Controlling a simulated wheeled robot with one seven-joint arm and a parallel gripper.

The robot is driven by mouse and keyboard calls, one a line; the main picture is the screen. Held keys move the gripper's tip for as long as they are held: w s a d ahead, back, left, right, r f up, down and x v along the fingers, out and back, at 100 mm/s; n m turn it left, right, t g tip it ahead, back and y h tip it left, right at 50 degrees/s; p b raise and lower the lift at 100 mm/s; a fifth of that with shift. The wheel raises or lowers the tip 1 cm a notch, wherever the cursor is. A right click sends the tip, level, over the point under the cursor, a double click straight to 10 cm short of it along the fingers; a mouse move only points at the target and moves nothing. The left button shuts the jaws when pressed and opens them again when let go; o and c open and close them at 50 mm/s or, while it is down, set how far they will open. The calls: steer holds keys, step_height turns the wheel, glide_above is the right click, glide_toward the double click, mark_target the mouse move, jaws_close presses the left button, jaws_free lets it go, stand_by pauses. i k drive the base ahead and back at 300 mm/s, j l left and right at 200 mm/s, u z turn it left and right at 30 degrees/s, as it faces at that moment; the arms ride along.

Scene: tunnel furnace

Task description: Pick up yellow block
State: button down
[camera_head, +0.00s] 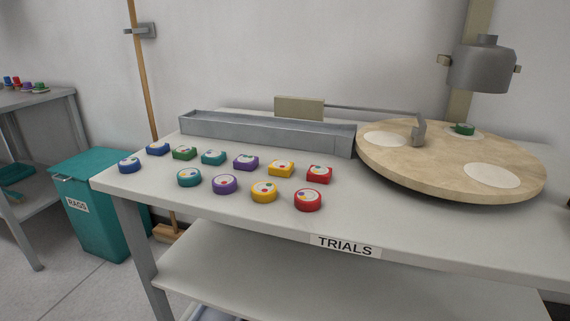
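A square yellow block (281,168) lies on the white table (420,223) in the back row of small coloured pieces. It has coloured dots on its pale top. A purple square block (246,162) is to its left and a red square block (320,173) to its right, both apart from it. A round yellow piece (264,192) lies in front of it, slightly left. My gripper is not in view.
A long grey metal tray (265,135) stands behind the blocks. A round wooden turntable (450,170) with white discs is at the right, with a small green piece (463,129) on it. Several other coloured pieces lie left and front. The table's front right is clear.

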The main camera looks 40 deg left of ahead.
mark_target(281, 169)
steer(key=u, duration=1.7)
